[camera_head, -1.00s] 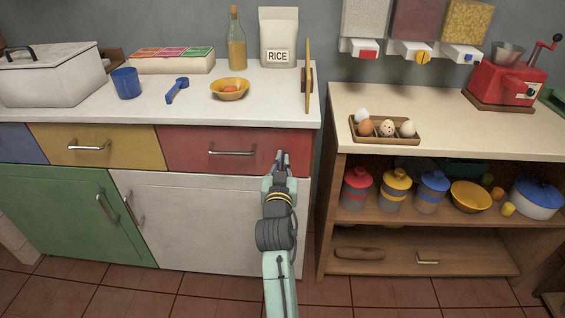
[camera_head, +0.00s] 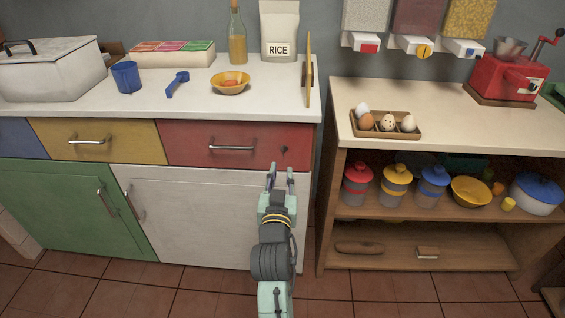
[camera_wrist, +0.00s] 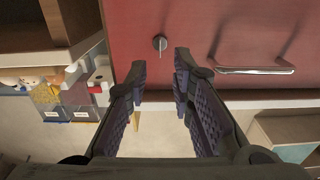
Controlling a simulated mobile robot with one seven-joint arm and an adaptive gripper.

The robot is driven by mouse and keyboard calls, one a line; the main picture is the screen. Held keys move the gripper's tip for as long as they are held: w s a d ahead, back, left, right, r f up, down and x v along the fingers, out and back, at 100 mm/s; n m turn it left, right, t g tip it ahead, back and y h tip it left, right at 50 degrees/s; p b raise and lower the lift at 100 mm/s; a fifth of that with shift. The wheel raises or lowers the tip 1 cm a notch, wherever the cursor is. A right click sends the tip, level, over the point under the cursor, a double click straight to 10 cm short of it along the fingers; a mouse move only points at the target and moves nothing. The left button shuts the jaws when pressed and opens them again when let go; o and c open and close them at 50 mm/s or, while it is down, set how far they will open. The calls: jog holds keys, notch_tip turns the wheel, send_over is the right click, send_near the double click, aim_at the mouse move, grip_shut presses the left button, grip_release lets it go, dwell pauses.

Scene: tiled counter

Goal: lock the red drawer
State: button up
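The red drawer (camera_head: 240,133) is at the right end of the drawer row under the white counter, and it looks closed. It has a silver bar handle (camera_head: 232,148) and a small dark round lock knob (camera_head: 284,149) at its right. In the wrist view, the red front (camera_wrist: 235,25) fills the upper part. The knob (camera_wrist: 159,43) shows beyond my fingertips, with the handle (camera_wrist: 255,70) to its right. My gripper (camera_head: 281,171) is open and empty, just below and in front of the knob. In the wrist view its fingers (camera_wrist: 160,72) are spread apart, and nothing is between the tips.
A yellow drawer (camera_head: 95,139) is to the left, above a green cabinet door (camera_head: 70,210). A white cabinet door (camera_head: 190,215) lies below the red drawer. An open wooden shelf unit (camera_head: 440,232) with jars stands to the right. A bowl (camera_head: 231,84) and bottle (camera_head: 237,40) stand on the counter.

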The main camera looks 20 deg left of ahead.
jog(key=shift+v, duration=2.15)
